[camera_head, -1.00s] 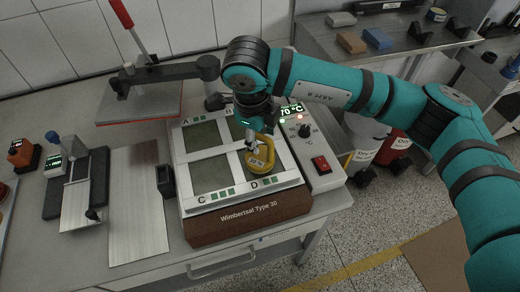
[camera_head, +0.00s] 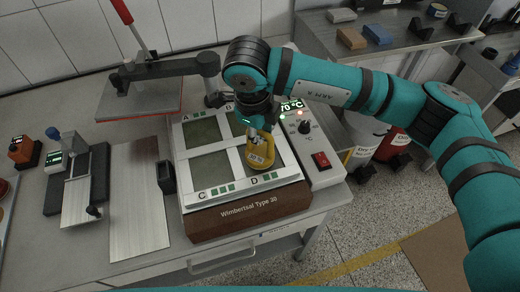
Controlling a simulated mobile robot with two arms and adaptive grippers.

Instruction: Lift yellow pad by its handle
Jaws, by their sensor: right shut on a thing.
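The yellow pad (camera_head: 261,158) is at the right side of the heating plate unit (camera_head: 228,196), by the squares marked B and D. My right gripper (camera_head: 257,132) is directly above the pad, shut on its handle. The fingers and the handle are mostly hidden by the wrist and the pad. I cannot tell whether the pad touches the plate. My left gripper is out of view.
A press with a red lever (camera_head: 133,30) stands behind the unit at the left. A metal sheet (camera_head: 138,195) and a small device with a slide (camera_head: 78,190) lie to the left. The unit's control panel with a red switch (camera_head: 321,160) is at the right. Bins stand beyond the table's right edge.

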